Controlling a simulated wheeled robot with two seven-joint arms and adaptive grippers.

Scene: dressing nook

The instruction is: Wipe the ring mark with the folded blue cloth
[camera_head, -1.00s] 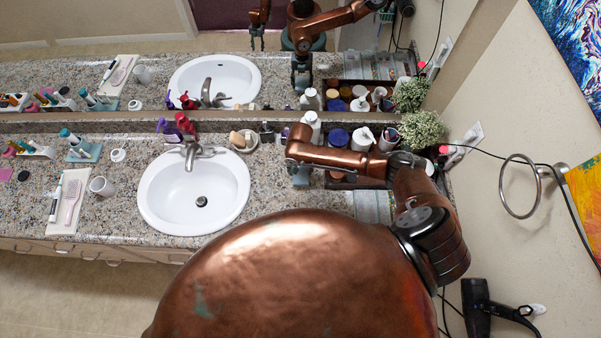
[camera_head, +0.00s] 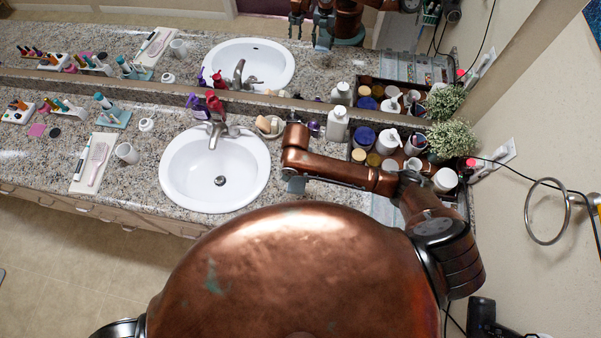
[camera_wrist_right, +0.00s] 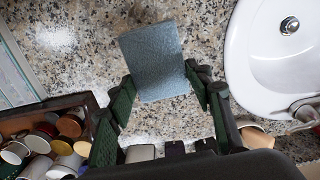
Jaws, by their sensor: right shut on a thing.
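The folded blue cloth (camera_wrist_right: 154,58) is a blue-grey rectangle in the right wrist view. My right gripper (camera_wrist_right: 160,88) is shut on its near part, with a dark finger at each side, and the cloth extends out past the fingertips over the speckled counter. I cannot tell whether it touches the counter. In the head view my right gripper (camera_head: 296,183) is mostly hidden under my own arm, just right of the basin. I cannot make out the ring mark for certain; a pale patch (camera_wrist_right: 54,38) on the counter may be it or glare. My left gripper is not directly in view.
The white basin (camera_head: 215,185) with its tap is left of my right arm. A dark tray (camera_wrist_right: 38,118) of jars and a white bottle (camera_head: 337,124) stand close by on the right. A hairbrush on a white towel (camera_head: 82,180) and a cup (camera_head: 127,153) are farther left.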

